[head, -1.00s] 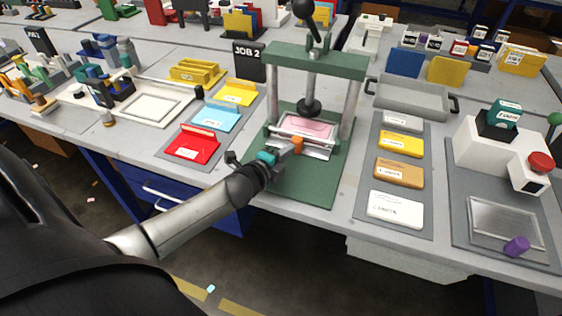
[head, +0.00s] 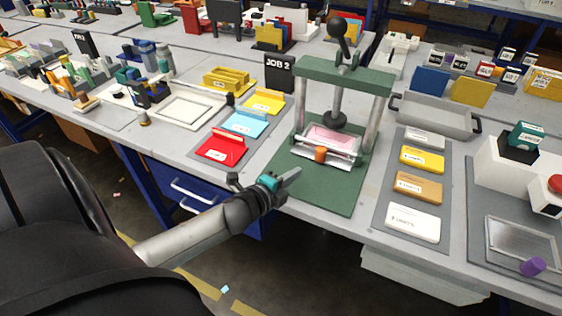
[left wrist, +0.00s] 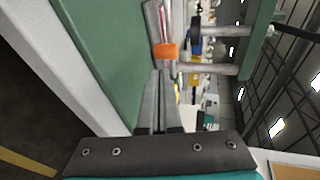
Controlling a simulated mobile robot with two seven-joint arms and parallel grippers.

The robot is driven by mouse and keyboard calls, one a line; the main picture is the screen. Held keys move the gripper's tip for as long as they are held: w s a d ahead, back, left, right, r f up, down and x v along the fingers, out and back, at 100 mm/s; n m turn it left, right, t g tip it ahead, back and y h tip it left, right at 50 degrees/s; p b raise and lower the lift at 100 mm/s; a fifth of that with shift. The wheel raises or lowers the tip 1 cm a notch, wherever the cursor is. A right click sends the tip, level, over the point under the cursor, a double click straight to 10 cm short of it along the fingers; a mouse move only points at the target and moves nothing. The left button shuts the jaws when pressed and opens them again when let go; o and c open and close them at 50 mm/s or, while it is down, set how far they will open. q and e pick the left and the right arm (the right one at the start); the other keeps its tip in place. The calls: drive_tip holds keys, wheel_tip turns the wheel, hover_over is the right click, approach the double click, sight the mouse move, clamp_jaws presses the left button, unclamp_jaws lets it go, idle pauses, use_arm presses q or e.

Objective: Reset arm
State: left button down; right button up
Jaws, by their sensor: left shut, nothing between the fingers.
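In the head view the orange knob (head: 320,154) sits at the front of the tray in the green press (head: 345,75). A pink sheet (head: 331,138) lies in that tray, under the press's round foot. My right gripper is not in view.
Red (head: 221,149), blue (head: 246,123) and yellow (head: 265,101) pieces lie on a mat left of the press. Several labelled blocks (head: 413,222) lie on a mat to its right. A grey tray (head: 435,118) stands behind them. Free floor lies before the table edge.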

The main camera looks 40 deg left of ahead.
use_arm(q)
drive_tip(key=v, duration=0.3)
drive_tip(key=shift+s+r+p, duration=0.1)
drive_tip(key=shift+s+p, duration=0.2)
drive_tip(key=shift+s, duration=0.3)
drive_tip(key=shift+s+r, duration=0.15)
drive_tip(key=shift+s, duration=0.1)
drive_tip(key=s+d+f+n+g, duration=0.2)
drive_tip(key=s+d+n+g, duration=0.9)
drive_tip(key=s+d+n, duration=0.45)
drive_tip(key=s+a+f+g, duration=0.1)
drive_tip(key=s+f, duration=0.2)
drive_tip(key=f, duration=0.9)
drive_tip(key=s+f, duration=0.3)
drive_tip(key=f, duration=0.9)
drive_tip(key=s+a+f+g, duration=0.1)
drive_tip(key=s+a+f, duration=0.2)
drive_tip(key=s+f, duration=0.8)
drive_tip(key=s, duration=0.3)
drive_tip(key=shift+f+h, duration=0.3)
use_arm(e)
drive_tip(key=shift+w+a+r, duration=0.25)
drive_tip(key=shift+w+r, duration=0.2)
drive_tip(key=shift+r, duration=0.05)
